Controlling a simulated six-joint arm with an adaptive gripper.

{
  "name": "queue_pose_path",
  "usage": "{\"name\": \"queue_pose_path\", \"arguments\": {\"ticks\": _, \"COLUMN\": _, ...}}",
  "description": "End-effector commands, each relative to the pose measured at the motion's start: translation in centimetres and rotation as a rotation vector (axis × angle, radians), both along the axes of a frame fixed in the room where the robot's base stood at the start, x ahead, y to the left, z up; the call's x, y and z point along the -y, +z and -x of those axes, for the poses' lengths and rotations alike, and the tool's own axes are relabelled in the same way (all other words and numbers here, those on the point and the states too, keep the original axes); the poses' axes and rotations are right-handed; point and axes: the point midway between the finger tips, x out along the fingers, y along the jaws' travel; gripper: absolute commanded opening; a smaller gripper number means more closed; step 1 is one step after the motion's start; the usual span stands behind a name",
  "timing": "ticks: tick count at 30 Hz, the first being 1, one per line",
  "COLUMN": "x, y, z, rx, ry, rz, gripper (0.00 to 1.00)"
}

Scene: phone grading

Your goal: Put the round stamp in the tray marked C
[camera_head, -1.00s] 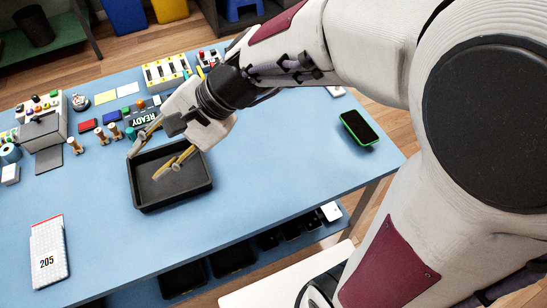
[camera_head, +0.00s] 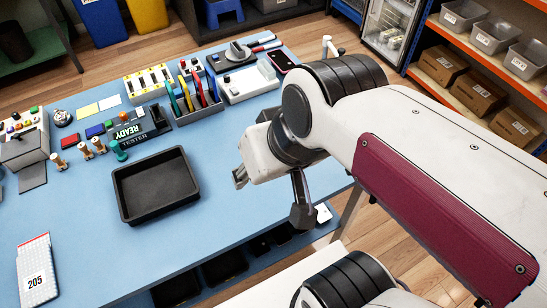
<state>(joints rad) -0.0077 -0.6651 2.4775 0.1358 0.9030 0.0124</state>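Several wooden-handled stamps stand on the blue table at the left, one apart (camera_head: 58,160) and others close together (camera_head: 92,148). A teal-topped stamp (camera_head: 118,151) stands beside them. They are too small to tell which is the round stamp. An empty black tray (camera_head: 128,212) lies on the table in front of them. I see no letter C on it. My gripper (camera_head: 240,178) is over the table to the right of the tray, apart from it and the stamps. Its fingers are mostly hidden by its own body, so its opening and any held thing cannot be told.
Behind the tray are the READY tester (camera_head: 130,131) and a rack with coloured upright items (camera_head: 198,112). Dark trays (camera_head: 225,266) sit on a shelf below.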

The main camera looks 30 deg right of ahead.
Motion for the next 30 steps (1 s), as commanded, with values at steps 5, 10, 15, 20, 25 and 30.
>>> {"name": "queue_pose_path", "arguments": {"ticks": 5, "x": 2.3, "y": 0.6, "z": 0.8, "rx": 0.053, "ry": 0.024, "rz": 0.105, "gripper": 0.33}}
{"name": "queue_pose_path", "arguments": {"ticks": 10, "x": 3.1, "y": 0.8, "z": 1.0, "rx": 0.067, "ry": 0.032, "rz": 0.14, "gripper": 0.33}}
{"name": "queue_pose_path", "arguments": {"ticks": 15, "x": 3.1, "y": 0.8, "z": 1.0, "rx": 0.067, "ry": 0.032, "rz": 0.14, "gripper": 0.33}}
{"name": "queue_pose_path", "arguments": {"ticks": 20, "x": 3.0, "y": 0.8, "z": 1.0, "rx": 0.067, "ry": 0.032, "rz": 0.14, "gripper": 0.37}}
{"name": "queue_pose_path", "arguments": {"ticks": 25, "x": 3.0, "y": 0.8, "z": 1.0, "rx": 0.067, "ry": 0.031, "rz": 0.138, "gripper": 0.37}}
{"name": "queue_pose_path", "arguments": {"ticks": 30, "x": 3.1, "y": 0.8, "z": 0.5, "rx": 0.072, "ry": 0.032, "rz": 0.143, "gripper": 0.37}}
